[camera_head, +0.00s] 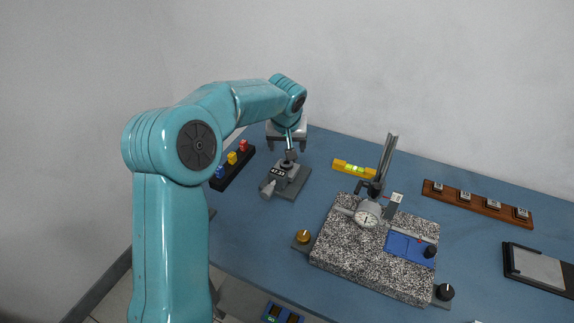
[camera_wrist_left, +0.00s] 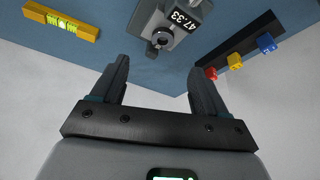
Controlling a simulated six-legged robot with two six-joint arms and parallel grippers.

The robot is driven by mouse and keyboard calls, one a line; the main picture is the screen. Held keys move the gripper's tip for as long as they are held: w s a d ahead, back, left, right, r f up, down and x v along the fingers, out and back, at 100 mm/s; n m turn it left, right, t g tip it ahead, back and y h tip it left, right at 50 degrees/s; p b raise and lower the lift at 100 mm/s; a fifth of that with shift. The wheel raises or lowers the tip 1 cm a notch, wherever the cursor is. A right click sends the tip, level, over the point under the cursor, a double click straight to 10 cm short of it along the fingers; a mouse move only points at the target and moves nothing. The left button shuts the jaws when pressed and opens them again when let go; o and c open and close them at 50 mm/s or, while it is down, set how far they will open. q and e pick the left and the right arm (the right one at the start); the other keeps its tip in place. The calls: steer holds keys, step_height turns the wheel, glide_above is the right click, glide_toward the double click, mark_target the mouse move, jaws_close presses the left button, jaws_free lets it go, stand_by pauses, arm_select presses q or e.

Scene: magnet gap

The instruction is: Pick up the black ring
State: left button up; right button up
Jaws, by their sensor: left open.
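What looks like the black ring (camera_wrist_left: 163,38) shows small in the left wrist view, at the grey measuring device (camera_wrist_left: 178,22) whose display reads 47.33. In the head view the device (camera_head: 283,172) stands on a dark grey base, with a small dark ring-like part (camera_head: 287,163) at its top, partly hard to make out. My left gripper (camera_head: 288,148) points down over the device. Its fingers are apart with nothing between them, and they also show in the left wrist view (camera_wrist_left: 157,76). My right gripper is not in view.
A black rack with blue, yellow and red pieces (camera_head: 232,166) lies left of the device. A yellow level (camera_head: 353,169) lies to its right. A speckled granite plate (camera_head: 345,255) with a dial gauge stand is front right. A wooden block rack (camera_head: 470,199) is farther right.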

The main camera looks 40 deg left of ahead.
arm_select(q)
glide_toward(286, 160)
steer(key=f, duration=0.2)
steer(key=shift+w+d+f+p, duration=0.15)
steer(key=shift+d+f+p, duration=0.15)
steer(key=shift+d+f, duration=0.05)
steer(key=shift+a+f+p, duration=0.15)
steer(key=shift+f+p, duration=0.3)
steer(key=p+x, duration=0.1)
steer(key=x, duration=0.3)
steer(key=shift+w+a+f, duration=0.1)
steer(key=shift+a+f, duration=0.05)
steer(key=shift+a, duration=0.1)
steer(key=shift+d+r, duration=0.15)
steer(key=shift+r, duration=0.05)
steer(key=shift+f, duration=0.15)
steer(key=c, duration=1.3)
